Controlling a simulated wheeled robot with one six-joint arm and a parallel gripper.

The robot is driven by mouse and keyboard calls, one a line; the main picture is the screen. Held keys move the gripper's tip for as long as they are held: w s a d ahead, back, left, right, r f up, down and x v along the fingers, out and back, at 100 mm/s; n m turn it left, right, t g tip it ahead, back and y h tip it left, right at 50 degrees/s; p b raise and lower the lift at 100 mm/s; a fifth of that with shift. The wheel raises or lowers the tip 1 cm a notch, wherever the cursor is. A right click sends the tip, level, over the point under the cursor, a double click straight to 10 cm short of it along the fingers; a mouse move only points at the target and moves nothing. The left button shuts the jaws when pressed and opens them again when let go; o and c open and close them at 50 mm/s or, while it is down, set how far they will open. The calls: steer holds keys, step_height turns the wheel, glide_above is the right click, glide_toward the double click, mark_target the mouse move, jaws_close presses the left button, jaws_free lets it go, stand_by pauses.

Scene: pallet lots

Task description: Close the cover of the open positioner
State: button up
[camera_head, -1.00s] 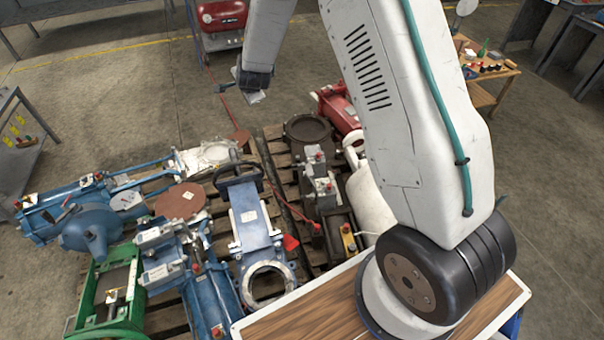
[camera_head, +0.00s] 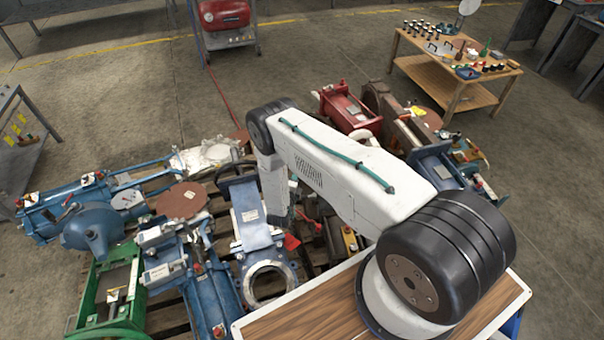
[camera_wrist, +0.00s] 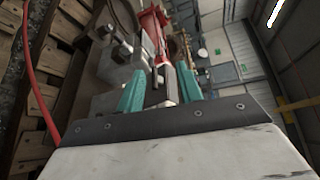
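Another grey box (camera_head: 163,272) sits on a blue actuator at the left. I cannot tell which cover is open. My gripper (camera_wrist: 160,88) has two teal fingers spread apart, with a dark and white part showing between or behind them; no grip is visible. In the head view my gripper is hidden, low behind the forearm.
Blue valves (camera_head: 252,222), a green frame (camera_head: 92,285) and a red actuator (camera_head: 345,108) crowd the pallets. A red hose (camera_wrist: 35,85) runs along the left of the wrist view. A wooden table (camera_head: 450,85) stands back right. Open floor lies behind.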

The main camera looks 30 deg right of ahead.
steer(key=shift+s+d+f+m+h, duration=0.15)
steer(key=shift+s+d+f+h, duration=0.1)
steer(key=shift+s+f, duration=0.35)
steer(key=shift+s+d+f+m+h, duration=0.15)
steer(key=shift+s+d+f, duration=0.1)
steer(key=shift+s+f, duration=0.3)
steer(key=x, duration=0.7)
steer(key=shift+w+d+r, duration=0.1)
steer(key=shift+w+d, duration=0.05)
jaws_close()
steer(key=shift+a, duration=0.25)
